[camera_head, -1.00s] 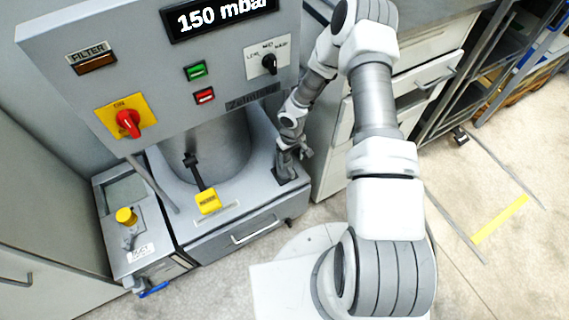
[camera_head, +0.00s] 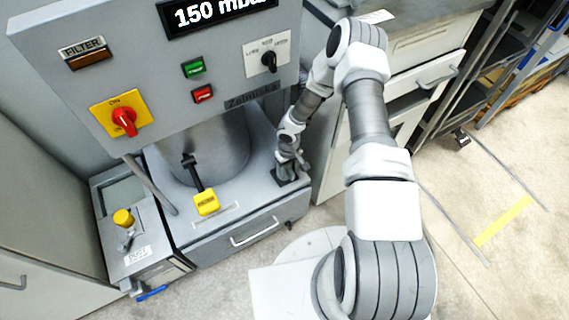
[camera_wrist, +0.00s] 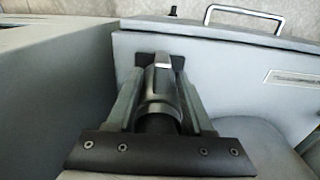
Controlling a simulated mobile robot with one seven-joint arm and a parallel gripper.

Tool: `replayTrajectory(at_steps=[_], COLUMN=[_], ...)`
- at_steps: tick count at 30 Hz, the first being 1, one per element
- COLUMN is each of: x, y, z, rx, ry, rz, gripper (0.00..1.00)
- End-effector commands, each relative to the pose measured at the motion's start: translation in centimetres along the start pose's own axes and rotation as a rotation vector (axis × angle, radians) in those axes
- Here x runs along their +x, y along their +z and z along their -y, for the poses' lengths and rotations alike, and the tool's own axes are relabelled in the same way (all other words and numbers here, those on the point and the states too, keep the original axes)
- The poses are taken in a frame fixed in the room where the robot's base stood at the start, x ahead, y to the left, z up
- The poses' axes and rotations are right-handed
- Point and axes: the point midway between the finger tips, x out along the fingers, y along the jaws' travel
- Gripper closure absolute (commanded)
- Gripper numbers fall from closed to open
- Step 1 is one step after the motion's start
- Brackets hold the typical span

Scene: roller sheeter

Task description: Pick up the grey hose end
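The grey hose end (camera_wrist: 160,92) is a dark grey cylinder with a light tab, seen in the wrist view at the dark square plate on the machine. My gripper (camera_wrist: 157,75) is around it, one finger on each side. The fingers stand apart, with narrow gaps beside the cylinder, so the gripper looks open. In the head view, my gripper (camera_head: 288,160) is low at the right front corner of the machine, just above the dark square plate (camera_head: 286,177). My gripper mostly hides the hose end there.
The machine's control panel (camera_head: 165,85) overhangs to the left of my forearm. A yellow-tipped lever (camera_head: 206,203) and a drawer handle (camera_head: 254,232) are left of my gripper. White drawers (camera_head: 410,95) stand close on the right. The floor at right is open.

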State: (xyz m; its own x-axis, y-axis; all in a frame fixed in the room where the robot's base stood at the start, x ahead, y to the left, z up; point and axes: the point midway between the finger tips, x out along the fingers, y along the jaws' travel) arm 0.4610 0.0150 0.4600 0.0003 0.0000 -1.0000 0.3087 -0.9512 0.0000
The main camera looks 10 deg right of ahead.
Motion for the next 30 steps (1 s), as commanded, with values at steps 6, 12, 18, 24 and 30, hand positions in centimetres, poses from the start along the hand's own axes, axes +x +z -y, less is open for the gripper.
replayTrajectory(at_steps=[6, 12, 18, 24, 30], x=[-0.02, -0.05, -0.1, -0.15, -0.2], y=[-0.02, -0.16, -0.33, -0.48, -0.6], z=[-0.01, -0.01, -0.02, -0.01, 0.02], rx=[0.0, 0.0, -0.001, -0.002, -0.002], ry=[0.0, 0.0, 0.0, -0.001, -0.001], rz=[-0.001, -0.004, -0.007, -0.011, -0.014], gripper=[0.89, 1.0, 1.0, 1.0, 1.0])
